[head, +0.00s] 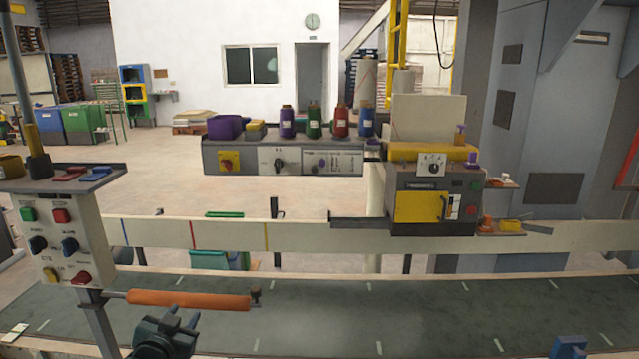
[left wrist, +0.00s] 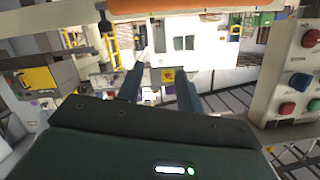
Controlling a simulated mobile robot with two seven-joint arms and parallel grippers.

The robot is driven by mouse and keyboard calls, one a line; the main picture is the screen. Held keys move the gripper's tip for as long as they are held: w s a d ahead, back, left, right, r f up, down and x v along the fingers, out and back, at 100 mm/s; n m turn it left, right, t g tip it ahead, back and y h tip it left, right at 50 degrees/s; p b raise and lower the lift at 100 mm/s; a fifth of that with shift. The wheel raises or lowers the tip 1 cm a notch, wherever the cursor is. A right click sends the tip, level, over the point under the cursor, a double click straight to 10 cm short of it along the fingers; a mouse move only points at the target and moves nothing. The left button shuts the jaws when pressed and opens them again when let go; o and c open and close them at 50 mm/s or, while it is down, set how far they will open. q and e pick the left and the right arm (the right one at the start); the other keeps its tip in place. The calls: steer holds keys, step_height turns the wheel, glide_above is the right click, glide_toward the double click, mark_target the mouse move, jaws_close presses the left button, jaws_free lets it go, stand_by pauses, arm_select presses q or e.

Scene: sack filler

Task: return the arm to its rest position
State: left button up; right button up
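My left gripper (head: 183,316) is low in the head view, above the dark conveyor belt and just below the orange roller bar (head: 188,300). In the left wrist view its two fingers (left wrist: 158,92) stand apart with nothing held between them. The orange bar (left wrist: 185,6) crosses the top of that view, close to the gripper; I cannot tell whether they touch.
The control box (head: 65,235) on a post stands left of the gripper. A pale rail (head: 320,236) runs behind the belt (head: 330,315). The machine with the yellow door (head: 415,207) is right of centre. A blue piece (head: 570,347) shows at bottom right. The middle belt is clear.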

arm_select(q)
steer(key=s+d+f+g+h, duration=0.1)
steer(key=s+d+f, duration=0.3)
steer(key=s+f, duration=0.25)
steer(key=s+d+f+g+h, duration=0.1)
steer(key=s+d+f, duration=0.35)
steer(key=s, duration=0.35)
steer(key=s+d+f+g, duration=0.1)
steer(key=s+d+f, duration=0.1)
steer(key=s, duration=0.7)
steer(key=s+d+f+g+h, duration=0.1)
steer(key=s+d+f+g, duration=0.1)
steer(key=s, duration=0.6)
steer(key=shift+s+d+f+n, duration=0.3)
steer(key=shift+s+d, duration=0.1)
steer(key=shift+d, duration=0.5)
steer(key=shift+c, duration=0.5)
